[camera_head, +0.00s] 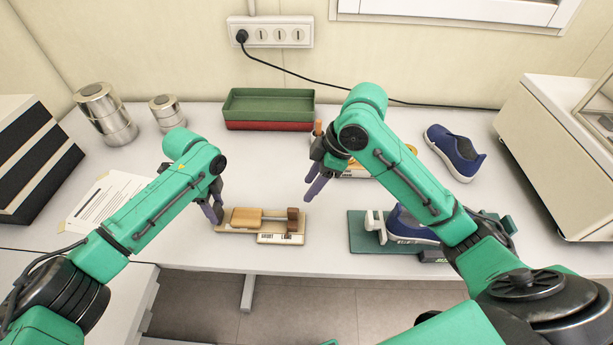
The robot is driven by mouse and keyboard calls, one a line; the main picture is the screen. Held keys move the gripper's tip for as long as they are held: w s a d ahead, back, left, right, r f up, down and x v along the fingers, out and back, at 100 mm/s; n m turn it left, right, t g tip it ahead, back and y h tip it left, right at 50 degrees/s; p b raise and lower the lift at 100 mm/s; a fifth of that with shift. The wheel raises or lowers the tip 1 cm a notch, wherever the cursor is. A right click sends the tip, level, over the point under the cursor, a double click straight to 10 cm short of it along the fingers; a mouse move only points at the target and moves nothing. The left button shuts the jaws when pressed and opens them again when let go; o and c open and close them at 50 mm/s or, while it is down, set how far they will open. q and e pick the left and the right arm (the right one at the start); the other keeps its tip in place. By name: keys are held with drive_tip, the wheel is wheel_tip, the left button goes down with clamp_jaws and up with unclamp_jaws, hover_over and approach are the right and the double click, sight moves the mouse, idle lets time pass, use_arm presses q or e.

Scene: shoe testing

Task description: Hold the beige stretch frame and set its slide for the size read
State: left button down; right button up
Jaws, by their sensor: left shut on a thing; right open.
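The beige stretch frame (235,229) lies flat near the front edge of the table. It carries a wooden block (246,217), a brown upright slide piece (292,219) at its right end and a labelled scale strip (281,239) along its front. My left gripper (213,212) points down at the frame's left end and is shut on it; the exact contact is small in view. My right gripper (314,186) is open and empty, above the table just behind and right of the slide piece.
A green fixture (360,240) holding a blue shoe (408,224) stands at right, partly behind my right arm. Another blue shoe (454,153) lies farther back. A green and red tray (268,109), metal cylinders (106,115) and a paper sheet (108,203) stand around the table.

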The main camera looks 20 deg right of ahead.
use_arm(q)
drive_tip(key=shift+c, duration=0.9)
unclamp_jaws()
